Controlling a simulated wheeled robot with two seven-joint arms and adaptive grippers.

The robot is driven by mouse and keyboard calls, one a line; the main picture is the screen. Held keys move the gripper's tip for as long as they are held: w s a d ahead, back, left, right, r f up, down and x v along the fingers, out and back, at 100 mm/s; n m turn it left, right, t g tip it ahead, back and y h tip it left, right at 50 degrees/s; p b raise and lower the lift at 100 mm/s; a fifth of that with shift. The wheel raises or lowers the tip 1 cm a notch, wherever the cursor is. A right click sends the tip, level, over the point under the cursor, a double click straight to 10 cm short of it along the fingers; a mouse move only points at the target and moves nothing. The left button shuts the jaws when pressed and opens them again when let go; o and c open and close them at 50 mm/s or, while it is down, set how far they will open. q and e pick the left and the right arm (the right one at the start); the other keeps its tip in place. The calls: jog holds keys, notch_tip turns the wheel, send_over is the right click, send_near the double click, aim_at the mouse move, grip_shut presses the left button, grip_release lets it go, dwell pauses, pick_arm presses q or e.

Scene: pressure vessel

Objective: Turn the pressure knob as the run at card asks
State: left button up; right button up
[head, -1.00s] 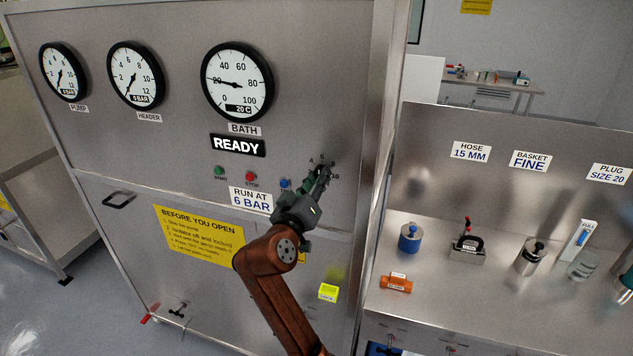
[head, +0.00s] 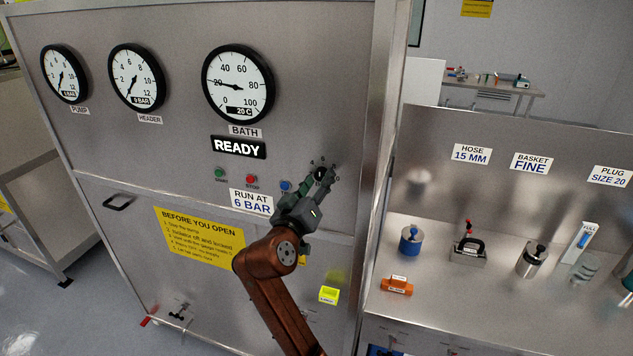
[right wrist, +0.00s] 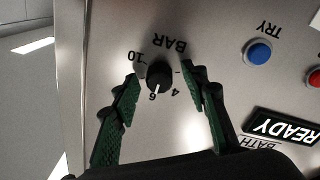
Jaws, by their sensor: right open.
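The black pressure knob (right wrist: 159,76) is on the steel panel, and in the right wrist view its white mark points at the 6 on the BAR scale. In the head view the knob (head: 320,174) is partly hidden by my fingers. The run at card (head: 251,202) reads "RUN AT 6 BAR". My right gripper (head: 321,178) is open, with its green fingers on either side of the knob; in the right wrist view (right wrist: 159,74) gaps show between fingers and knob. My left gripper is out of view.
Green, red and blue buttons (head: 285,186) sit left of the knob. The READY display (head: 238,147) is lit above the card. A bench (head: 430,300) with several items stands at right.

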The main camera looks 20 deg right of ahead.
jog(key=shift+s+a, duration=0.15)
jog(key=shift+a, duration=0.05)
jog(key=v, duration=0.7)
